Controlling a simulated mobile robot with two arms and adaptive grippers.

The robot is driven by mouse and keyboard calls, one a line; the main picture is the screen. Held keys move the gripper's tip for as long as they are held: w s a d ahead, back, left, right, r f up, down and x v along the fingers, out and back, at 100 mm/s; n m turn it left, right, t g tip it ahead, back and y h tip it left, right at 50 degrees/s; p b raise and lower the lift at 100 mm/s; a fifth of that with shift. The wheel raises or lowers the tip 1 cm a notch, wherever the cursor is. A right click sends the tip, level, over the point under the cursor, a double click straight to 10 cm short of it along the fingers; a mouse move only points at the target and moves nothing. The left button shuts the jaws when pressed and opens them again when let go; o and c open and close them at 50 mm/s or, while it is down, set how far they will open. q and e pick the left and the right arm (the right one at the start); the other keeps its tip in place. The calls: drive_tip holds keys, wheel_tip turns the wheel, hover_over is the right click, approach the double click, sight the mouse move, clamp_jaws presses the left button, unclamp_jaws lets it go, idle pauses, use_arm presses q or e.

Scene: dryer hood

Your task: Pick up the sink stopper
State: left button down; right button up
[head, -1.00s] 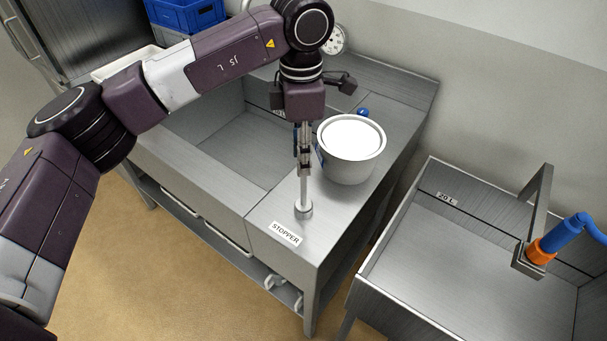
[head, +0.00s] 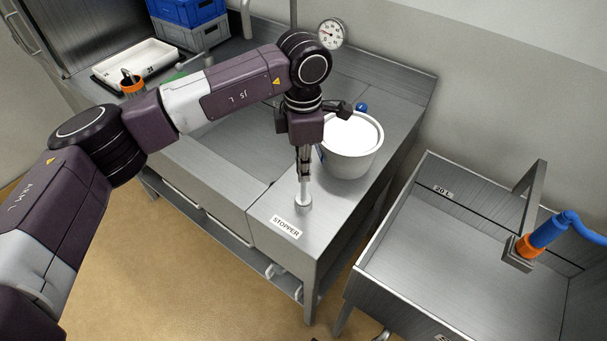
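The sink stopper (head: 303,201) stands upright on the near corner of the steel counter, just behind the STOPPER label (head: 286,227). It has a round base and a thin vertical rod. My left gripper (head: 304,175) points straight down over it, with its fingers at the rod's upper part. The fingers look close together and are seen nearly edge-on, so I cannot tell if they are closed on the rod. The stopper's top is hidden by the fingers. My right gripper is not in view.
A white bucket (head: 350,160) stands close to the right of my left gripper. The sink basin (head: 228,150) lies left of the stopper. A second basin (head: 450,250) with a blue and orange hose (head: 540,238) is at right. Crates (head: 190,28) and a white tray (head: 135,62) are at the back left.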

use_arm(q)
drive_tip(key=shift+r, duration=0.1)
idle(0.3)
wheel_tip(320, 180, up, 25)
idle(1.1)
